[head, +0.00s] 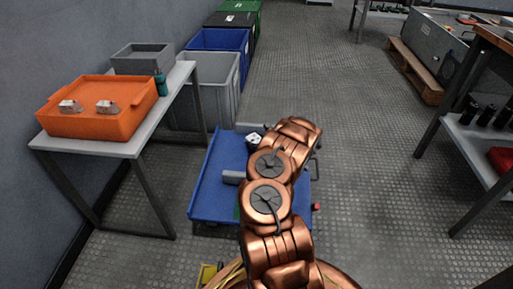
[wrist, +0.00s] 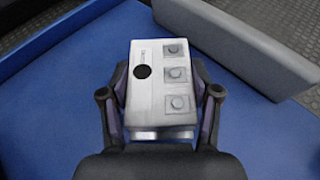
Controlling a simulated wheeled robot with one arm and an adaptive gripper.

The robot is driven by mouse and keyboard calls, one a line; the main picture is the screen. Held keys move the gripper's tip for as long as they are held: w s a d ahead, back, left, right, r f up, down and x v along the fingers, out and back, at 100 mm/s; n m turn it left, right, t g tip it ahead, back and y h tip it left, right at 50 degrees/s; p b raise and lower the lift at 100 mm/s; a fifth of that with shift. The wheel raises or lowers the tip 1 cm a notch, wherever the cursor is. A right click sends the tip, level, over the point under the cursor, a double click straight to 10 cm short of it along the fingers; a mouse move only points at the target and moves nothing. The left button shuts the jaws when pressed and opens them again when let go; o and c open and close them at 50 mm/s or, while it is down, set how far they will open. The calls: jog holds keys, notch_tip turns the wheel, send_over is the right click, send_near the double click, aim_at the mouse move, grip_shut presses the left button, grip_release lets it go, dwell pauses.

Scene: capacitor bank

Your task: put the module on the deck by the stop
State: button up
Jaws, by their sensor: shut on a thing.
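The module (wrist: 160,80), a pale box with three square terminals, a black dot and small print, is between the fingers of my gripper (wrist: 160,90) in the wrist view. The fingers are shut on its two sides. Its pale top also shows in the head view (head: 253,138), beyond my arm. The blue deck (wrist: 65,110) lies beneath it; I cannot tell whether the module rests on it. A grey bar, seemingly the stop (wrist: 240,45), runs close along the module's upper right. In the head view the deck (head: 213,190) is partly hidden by my arm.
A grey block (head: 234,177) stands on the deck nearer my arm. At left, a table holds an orange tray (head: 105,122) with two pale parts, a grey bin (head: 140,58) and a green item (head: 161,84). Large bins line the wall behind.

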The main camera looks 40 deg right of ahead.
notch_tip(320, 180, down, 2)
jog(key=shift+f+b, duration=0.25)
jog(key=shift+b, duration=0.2)
jog(key=shift+r, duration=0.1)
jog(key=o, duration=1.5)
jog(key=shift+s+r, duration=0.1)
jog(key=p+v, duration=0.5)
jog(key=v, duration=0.5)
jog(key=shift+s+a+r, duration=0.1)
jog(key=shift+s+r, duration=0.05)
jog(key=shift+r, duration=0.05)
jog(key=shift+s+r, duration=0.15)
jog(key=shift+s, duration=0.55)
